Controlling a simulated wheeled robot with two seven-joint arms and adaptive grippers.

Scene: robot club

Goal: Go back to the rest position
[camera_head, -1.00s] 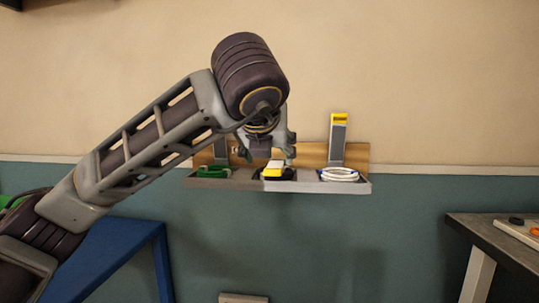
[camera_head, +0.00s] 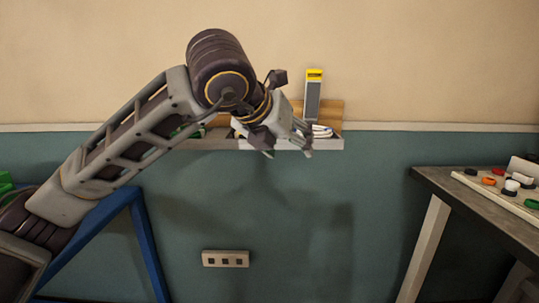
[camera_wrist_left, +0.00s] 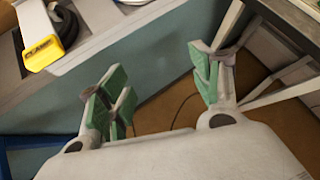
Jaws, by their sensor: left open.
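My left gripper (camera_head: 289,152) is open in front of the wall shelf, its fingers pointing down and to the right. In the left wrist view its two green-padded fingers (camera_wrist_left: 165,88) stand apart with nothing between them. My left arm comes in from the left in the head view and hides much of the shelf. My right gripper is in neither current view.
The wall shelf (camera_head: 330,144) holds a grey and yellow upright item (camera_head: 313,95) and a white coil (camera_head: 322,130). A blue frame (camera_head: 147,240) stands left, a table (camera_head: 440,182) right.

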